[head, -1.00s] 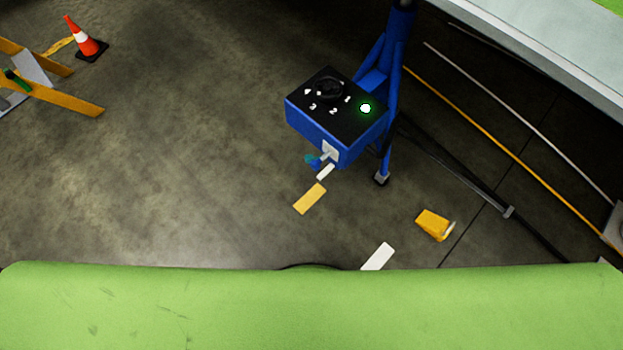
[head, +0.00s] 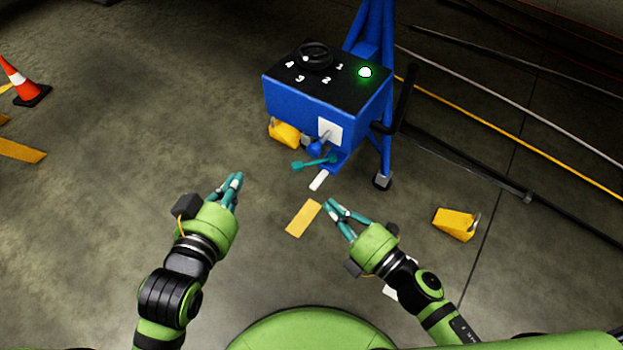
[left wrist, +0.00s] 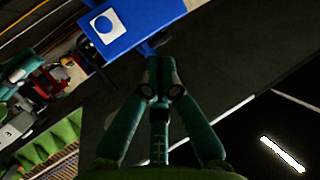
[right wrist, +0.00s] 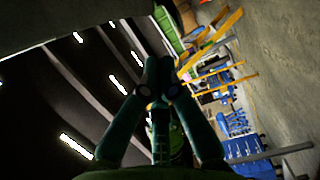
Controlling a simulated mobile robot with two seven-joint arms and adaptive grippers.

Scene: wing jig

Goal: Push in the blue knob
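The blue box (head: 293,103) hangs on a blue stand, with a black top bearing a dial (head: 316,55) and a lit green lamp (head: 365,72). The blue knob (head: 315,148) sticks out from a white plate (head: 331,130) on the box's front. The left wrist view shows a round blue spot, apparently the knob (left wrist: 104,25), on the white plate. A teal lever (head: 308,164) shows just below the knob. My left gripper (head: 237,177) is shut and empty, left of and below the knob. My right gripper (head: 329,204) is shut and empty, below the box. Neither touches the knob.
The stand's leg (head: 383,160) and black cables lie right of the box. Yellow blocks rest on the floor under the box (head: 284,134) and at right (head: 455,224). An orange cone (head: 22,82) stands far left. The floor between is open.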

